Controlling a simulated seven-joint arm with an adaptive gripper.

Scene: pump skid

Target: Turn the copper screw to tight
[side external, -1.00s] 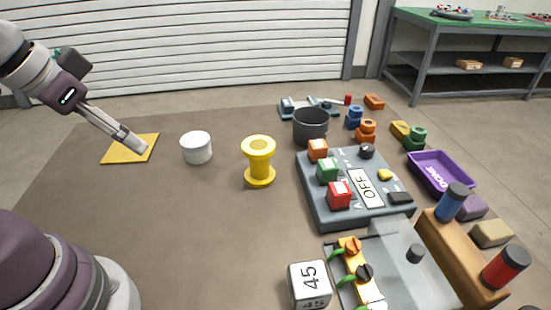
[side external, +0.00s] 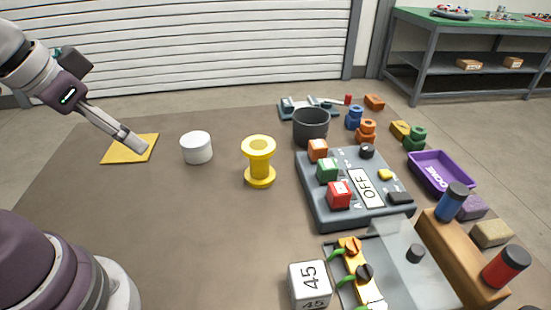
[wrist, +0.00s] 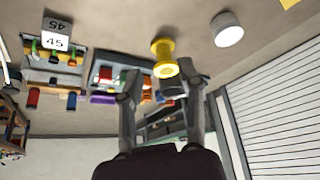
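The copper screw (side external: 350,246) is an orange-brown slotted head on a yellow terminal block (side external: 357,267), at the bottom right of the side view. A black screw (side external: 363,272) sits beside it, and green wires enter the block's left side. A clear panel (side external: 397,240) stands just right of the block. My gripper (side external: 137,146) is far to the left, above a yellow mat, well apart from the screw. In the wrist view my gripper (wrist: 160,72) shows two spread fingers with nothing held between them. The screw is too small there to make out its slot angle.
A white cube marked 45 (side external: 310,285) stands close left of the terminal block. A button panel marked OFF (side external: 325,213) lies behind it; a wooden rack (side external: 452,257) is to the right. A yellow spool (side external: 259,161) and white cylinder (side external: 196,148) stand mid-table.

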